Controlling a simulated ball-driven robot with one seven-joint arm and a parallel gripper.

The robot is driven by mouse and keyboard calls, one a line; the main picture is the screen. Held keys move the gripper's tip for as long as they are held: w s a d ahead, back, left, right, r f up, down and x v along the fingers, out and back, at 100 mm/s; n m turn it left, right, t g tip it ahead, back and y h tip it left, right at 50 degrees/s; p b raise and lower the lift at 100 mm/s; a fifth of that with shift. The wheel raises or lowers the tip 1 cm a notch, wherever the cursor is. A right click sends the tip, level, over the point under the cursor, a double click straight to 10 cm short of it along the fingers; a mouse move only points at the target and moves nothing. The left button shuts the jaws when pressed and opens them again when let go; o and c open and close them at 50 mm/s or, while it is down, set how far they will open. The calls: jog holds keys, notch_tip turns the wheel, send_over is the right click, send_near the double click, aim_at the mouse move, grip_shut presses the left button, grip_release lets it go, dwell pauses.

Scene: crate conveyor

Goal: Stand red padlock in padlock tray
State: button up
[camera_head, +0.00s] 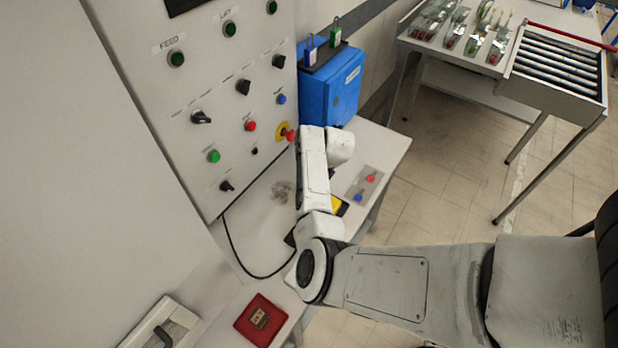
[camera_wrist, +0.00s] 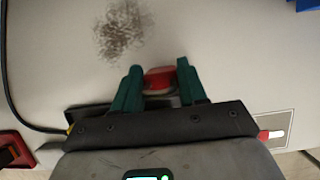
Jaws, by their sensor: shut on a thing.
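The red padlock (camera_wrist: 159,80) is between the green fingers of my gripper (camera_wrist: 158,76) in the wrist view. The fingers are shut on it from left and right, and its red body faces the camera. In the head view my arm hides the padlock and the fingertips. A black tray (camera_head: 318,62) lies on top of the blue box in the head view. A blue padlock (camera_head: 311,51) and a green padlock (camera_head: 335,36) stand in it, shackles up. The tray is farther back than my wrist and is not clearly seen in the wrist view.
The blue box (camera_head: 330,95) stands at the bench's back beside the control panel (camera_head: 215,100). A red dish (camera_head: 244,325) with a brass-coloured item is at lower left. A button plate (camera_head: 357,193) lies near the bench's right edge. A black cable (camera_head: 240,262) loops over the bench.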

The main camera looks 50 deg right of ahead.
jog(key=shift+f, duration=0.1)
jog(key=o, duration=1)
jog(key=shift+o, duration=0.5)
